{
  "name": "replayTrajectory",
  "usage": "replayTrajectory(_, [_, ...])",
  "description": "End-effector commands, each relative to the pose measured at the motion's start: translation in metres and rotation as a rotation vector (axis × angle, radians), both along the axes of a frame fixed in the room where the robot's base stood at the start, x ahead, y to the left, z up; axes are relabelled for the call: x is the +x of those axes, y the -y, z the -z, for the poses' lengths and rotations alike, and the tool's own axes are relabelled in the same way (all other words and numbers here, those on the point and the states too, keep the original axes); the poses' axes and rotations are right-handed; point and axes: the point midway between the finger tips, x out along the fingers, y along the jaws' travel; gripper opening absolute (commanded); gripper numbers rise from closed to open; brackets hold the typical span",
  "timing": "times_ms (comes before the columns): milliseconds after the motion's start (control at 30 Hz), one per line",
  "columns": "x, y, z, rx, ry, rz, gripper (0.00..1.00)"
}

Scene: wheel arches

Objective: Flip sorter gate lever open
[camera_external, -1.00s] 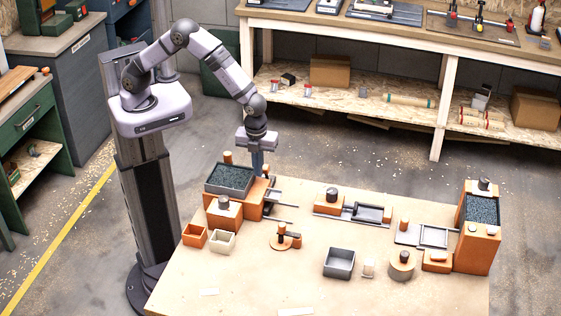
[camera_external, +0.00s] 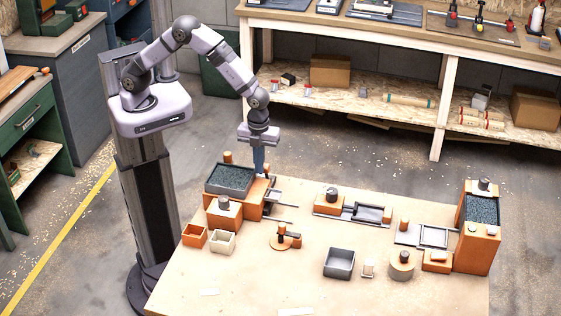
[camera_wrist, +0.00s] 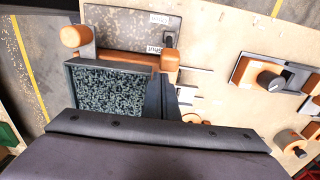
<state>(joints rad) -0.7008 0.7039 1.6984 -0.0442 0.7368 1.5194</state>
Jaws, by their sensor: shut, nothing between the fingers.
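The sorter is an orange block unit (camera_external: 250,205) at the table's back left, topped by a grey bin of dark granules (camera_external: 230,179); the bin also shows in the wrist view (camera_wrist: 112,103). An orange cylindrical knob (camera_wrist: 75,36) on a grey arm stands by the bin's corner, and another orange knob (camera_wrist: 170,60) is close to my fingertips. I cannot tell which part is the gate lever. My gripper (camera_external: 259,173) points down, shut and empty, just right of the bin's back corner; its fingers also show in the wrist view (camera_wrist: 161,88). I cannot tell whether they touch the unit.
A speckled grey panel with small labels (camera_wrist: 130,28) lies beyond the bin. Two small boxes, orange (camera_external: 194,236) and cream (camera_external: 222,242), stand in front. A sliding-gate fixture (camera_external: 352,208), grey tray (camera_external: 339,263) and tall orange hopper (camera_external: 478,245) are to the right. The table's front is mostly clear.

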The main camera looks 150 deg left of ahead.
Motion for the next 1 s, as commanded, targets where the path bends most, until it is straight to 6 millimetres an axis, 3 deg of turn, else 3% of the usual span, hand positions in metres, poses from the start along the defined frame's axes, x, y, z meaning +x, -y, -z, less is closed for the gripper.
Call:
replayTrajectory(367, [-0.014, -0.015, -0.004, -0.108, 0.111, -0.009, 0.00])
replayTrajectory(833, [-0.047, -0.048, -0.006, -0.384, 0.389, -0.006, 0.00])
replayTrajectory(1000, [-0.048, -0.048, -0.014, -0.407, 0.409, 0.001, 0.00])
